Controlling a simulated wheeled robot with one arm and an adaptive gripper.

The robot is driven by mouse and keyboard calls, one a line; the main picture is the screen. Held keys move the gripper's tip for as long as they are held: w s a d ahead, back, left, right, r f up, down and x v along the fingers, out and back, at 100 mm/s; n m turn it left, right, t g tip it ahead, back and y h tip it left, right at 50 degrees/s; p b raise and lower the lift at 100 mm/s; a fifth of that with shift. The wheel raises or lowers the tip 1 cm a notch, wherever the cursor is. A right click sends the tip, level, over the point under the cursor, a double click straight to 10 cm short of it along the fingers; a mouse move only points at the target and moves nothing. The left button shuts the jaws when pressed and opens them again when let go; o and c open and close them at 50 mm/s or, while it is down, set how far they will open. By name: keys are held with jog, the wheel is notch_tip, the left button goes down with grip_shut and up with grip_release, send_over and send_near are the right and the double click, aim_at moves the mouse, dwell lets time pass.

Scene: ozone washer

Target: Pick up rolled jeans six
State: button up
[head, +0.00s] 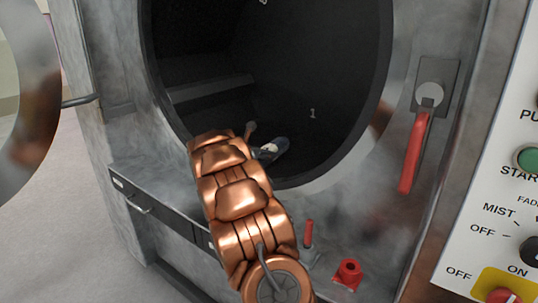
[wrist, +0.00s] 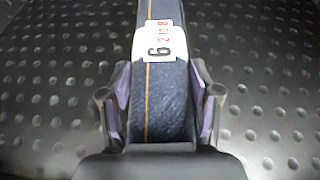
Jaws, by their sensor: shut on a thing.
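The rolled jeans (wrist: 165,95) are a dark blue denim roll with an orange stitch line and a white tag. The tag's large digit reads as 6 or 9 depending on which way up it is. In the wrist view my gripper (wrist: 160,98) is shut on the roll, one finger pad on each side. In the head view my arm reaches into the dark drum; a blue and white bit of the jeans (head: 272,149) shows beside my gripper (head: 258,143). Most of the gripper and roll is hidden there by my arm.
The round washer opening (head: 385,75) surrounds my arm, with a ledge (head: 210,88) inside. The dimpled drum floor (wrist: 265,100) looks bare around the roll. The open door (head: 40,125) is left.

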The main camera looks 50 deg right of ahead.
jog(key=c, duration=0.4)
jog(key=shift+c, duration=0.2)
jog(key=shift+r, duration=0.1)
